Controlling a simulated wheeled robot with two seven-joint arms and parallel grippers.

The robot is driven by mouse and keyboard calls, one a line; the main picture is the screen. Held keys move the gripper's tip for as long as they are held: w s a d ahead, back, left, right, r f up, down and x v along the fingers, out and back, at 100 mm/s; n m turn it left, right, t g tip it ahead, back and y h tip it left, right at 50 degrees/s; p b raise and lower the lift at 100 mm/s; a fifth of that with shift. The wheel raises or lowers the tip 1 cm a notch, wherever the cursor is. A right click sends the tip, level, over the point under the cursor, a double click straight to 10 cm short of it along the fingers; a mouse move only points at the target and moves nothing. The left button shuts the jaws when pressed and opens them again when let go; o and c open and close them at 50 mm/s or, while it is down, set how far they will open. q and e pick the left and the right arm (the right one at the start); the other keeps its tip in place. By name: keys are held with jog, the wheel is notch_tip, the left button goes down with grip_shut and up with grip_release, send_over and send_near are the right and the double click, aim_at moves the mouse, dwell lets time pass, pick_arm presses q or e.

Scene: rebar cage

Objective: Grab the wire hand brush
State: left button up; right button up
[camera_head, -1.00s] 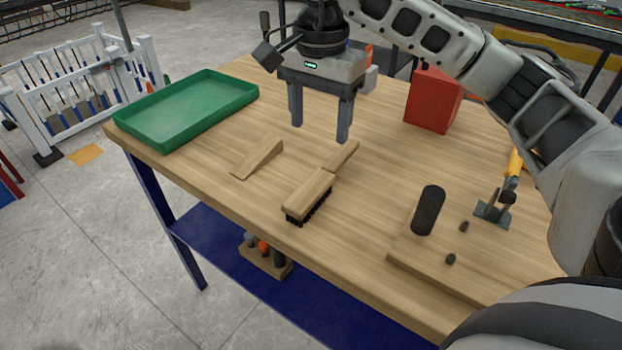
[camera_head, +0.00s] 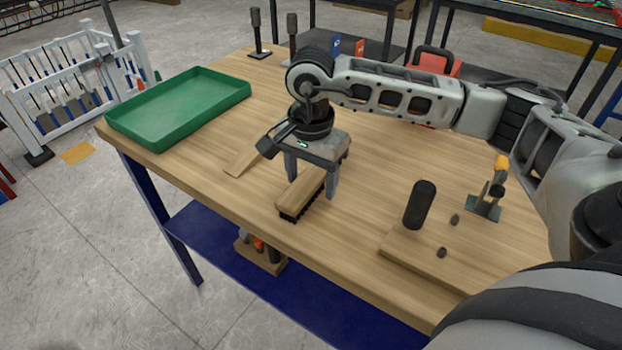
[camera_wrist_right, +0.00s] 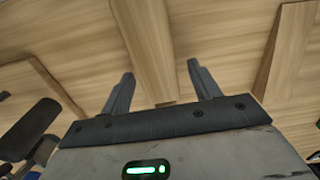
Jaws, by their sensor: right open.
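The wire hand brush (camera_head: 300,194) lies on the wooden workbench with its dark bristles down. It has a pale wooden back and a handle, and my right gripper hides part of it in the head view. My right gripper (camera_head: 312,187) is open and points down over the brush, with one finger on each side of it. In the right wrist view the brush's wood (camera_wrist_right: 148,45) runs between the two open fingers (camera_wrist_right: 160,72). I cannot tell whether the fingers touch it. My left gripper is not in view.
A wooden wedge (camera_head: 240,163) lies left of the brush, and a green tray (camera_head: 180,133) sits at the bench's left end. A yellow-handled tool (camera_head: 497,185) stands farther right.

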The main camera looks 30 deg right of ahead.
jog(key=c, duration=1.1)
jog(key=shift+c, duration=0.2)
jog(key=shift+r, duration=0.1)
